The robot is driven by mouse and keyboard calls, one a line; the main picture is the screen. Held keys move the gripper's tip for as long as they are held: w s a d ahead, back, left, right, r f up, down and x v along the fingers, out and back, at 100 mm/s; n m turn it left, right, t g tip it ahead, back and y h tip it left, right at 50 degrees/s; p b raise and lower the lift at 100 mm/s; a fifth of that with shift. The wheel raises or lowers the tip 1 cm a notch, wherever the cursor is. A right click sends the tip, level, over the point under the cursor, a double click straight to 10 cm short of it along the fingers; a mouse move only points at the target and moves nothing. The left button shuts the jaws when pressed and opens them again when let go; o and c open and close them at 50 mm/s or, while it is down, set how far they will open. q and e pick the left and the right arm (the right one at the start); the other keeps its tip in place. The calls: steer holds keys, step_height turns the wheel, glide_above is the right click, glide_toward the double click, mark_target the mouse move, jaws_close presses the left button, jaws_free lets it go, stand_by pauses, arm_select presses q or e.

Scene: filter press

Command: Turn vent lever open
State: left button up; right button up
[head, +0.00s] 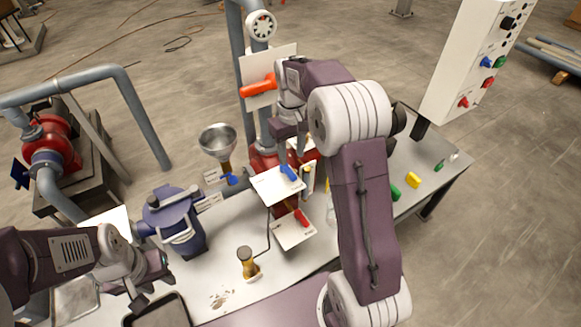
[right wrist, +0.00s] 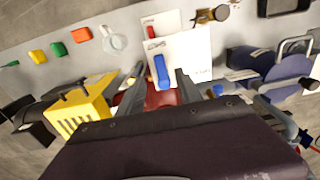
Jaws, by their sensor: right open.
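A blue lever (head: 289,173) sits on a white labelled plate (head: 268,187) above the bench; it also shows in the right wrist view (right wrist: 161,70). A red lever (head: 302,217) is on a lower white plate (head: 289,236), and a larger orange-red lever (head: 259,86) is on the upright panel behind. The labels are too small to read, so I cannot tell which lever is the vent. My right gripper (right wrist: 158,88) is open, its fingers either side of the blue lever in that view, not visibly touching it. My left gripper (head: 150,285) is open and empty at the lower left.
A blue pot (head: 174,221) and a metal funnel (head: 218,140) stand left of the plates. A white control box (head: 470,65) stands at right.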

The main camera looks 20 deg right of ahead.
mark_target(291, 172)
steer(key=f, duration=0.7)
steer(key=shift+w, duration=0.3)
steer(key=shift+f, duration=0.4)
jaws_close()
